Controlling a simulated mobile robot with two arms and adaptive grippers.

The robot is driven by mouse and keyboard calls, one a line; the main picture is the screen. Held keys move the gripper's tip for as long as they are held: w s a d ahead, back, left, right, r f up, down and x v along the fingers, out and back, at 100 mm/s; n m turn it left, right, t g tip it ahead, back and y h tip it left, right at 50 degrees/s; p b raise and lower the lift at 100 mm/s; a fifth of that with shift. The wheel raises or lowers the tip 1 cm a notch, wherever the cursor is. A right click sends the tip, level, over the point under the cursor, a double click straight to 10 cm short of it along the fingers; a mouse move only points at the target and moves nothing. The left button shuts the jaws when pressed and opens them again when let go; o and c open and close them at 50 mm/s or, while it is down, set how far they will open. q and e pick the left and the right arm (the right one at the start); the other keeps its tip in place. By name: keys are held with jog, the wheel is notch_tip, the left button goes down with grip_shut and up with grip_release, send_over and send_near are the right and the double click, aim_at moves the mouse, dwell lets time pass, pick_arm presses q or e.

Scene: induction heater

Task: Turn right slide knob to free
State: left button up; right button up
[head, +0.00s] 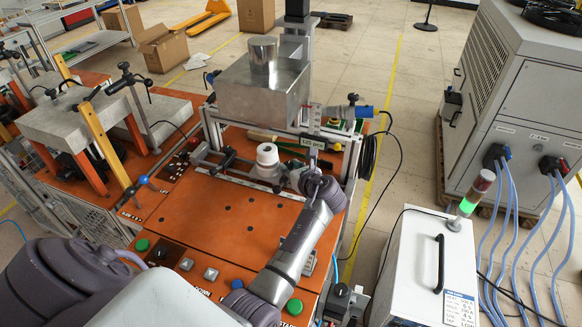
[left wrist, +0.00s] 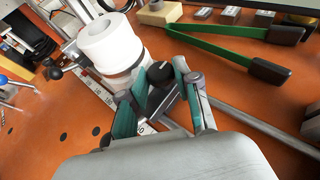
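The black slide knob (left wrist: 160,72) shows in the left wrist view, beside a white cylinder (left wrist: 110,40) on the slide with a printed scale. My left gripper (left wrist: 162,85) has its teal-padded fingers spread on either side of the knob. I cannot tell whether the pads touch it. In the head view my left gripper (head: 309,177) is at the right end of the slide fixture, just right of the white cylinder (head: 267,160). The wrist and gripper hide the knob there. My right gripper is not in view.
A grey metal box (head: 262,88) stands behind the fixture. Green-handled pliers (left wrist: 222,42) lie behind the knob in the wrist view. The orange tabletop (head: 225,222) is clear in front of the slide. A white unit (head: 418,265) stands at right.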

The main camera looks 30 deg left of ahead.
pick_arm(q)
grip_shut()
jog(key=n+g+b, duration=0.1)
jog(key=n+g+y, duration=0.1)
jog(key=g, duration=0.1)
jog(key=shift+w+d+f+n+b, duration=0.1)
jog(key=shift+w+n+b, duration=0.2)
jog(key=shift+n+b, duration=0.1)
jog(key=shift+w+n+g+y+b, duration=0.2)
jog(key=shift+n+g+y+b, duration=0.4)
jog(key=shift+n+g+b, duration=0.95)
jog(key=shift+g, duration=0.35)
jog(key=o, duration=0.7)
grip_release()
